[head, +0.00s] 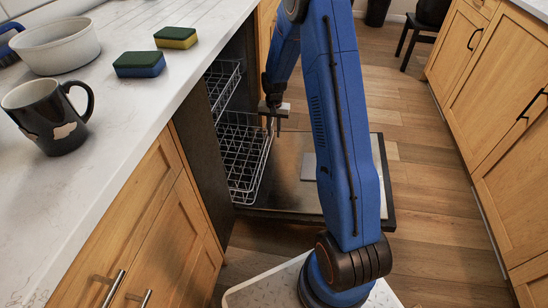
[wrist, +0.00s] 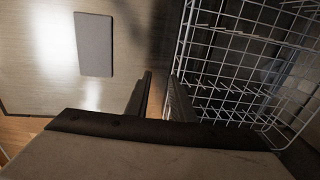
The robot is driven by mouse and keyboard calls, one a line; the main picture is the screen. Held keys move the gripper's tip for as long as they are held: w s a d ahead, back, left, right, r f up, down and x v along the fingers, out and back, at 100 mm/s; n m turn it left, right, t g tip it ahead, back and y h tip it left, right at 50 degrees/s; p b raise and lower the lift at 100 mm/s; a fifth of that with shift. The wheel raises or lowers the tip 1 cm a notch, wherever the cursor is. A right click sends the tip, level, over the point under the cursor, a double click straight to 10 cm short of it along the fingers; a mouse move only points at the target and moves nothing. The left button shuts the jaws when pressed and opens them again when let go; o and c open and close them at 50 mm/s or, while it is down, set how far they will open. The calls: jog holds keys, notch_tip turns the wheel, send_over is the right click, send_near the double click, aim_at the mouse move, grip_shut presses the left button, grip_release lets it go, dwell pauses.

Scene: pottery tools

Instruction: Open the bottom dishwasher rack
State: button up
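The dishwasher's bottom rack (head: 243,158) is a wire basket low in the dishwasher under the counter, with its front reaching out over the lowered door (head: 290,192). In the wrist view the bottom rack (wrist: 235,65) fills the right side. My gripper (head: 275,126) is at the rack's upper front edge in the head view. In the wrist view my gripper (wrist: 160,76) has its two fingers apart with a narrow gap. The right fingertip is close to the rack's edge wire; I cannot tell whether they touch. No wire shows clearly between the fingers.
The upper rack (head: 223,82) sits inside above the bottom one. The counter (head: 130,105) on the left holds a dark mug (head: 55,130), a white bowl (head: 57,47) and two sponges (head: 139,64). Cabinets (head: 495,90) line the right, with open wooden floor (head: 430,180) between.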

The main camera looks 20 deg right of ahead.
notch_tip(320, 180, down, 17)
jog(key=shift+f, duration=0.15)
dwell(0.5)
grip_shut()
jog(key=c, duration=0.5)
grip_release()
jog(key=shift+c, duration=0.2)
jog(key=o, duration=0.5)
jog(key=shift+o, duration=0.2)
notch_tip(320, 180, up, 18)
jog(key=shift+f, duration=0.25)
dwell(0.3)
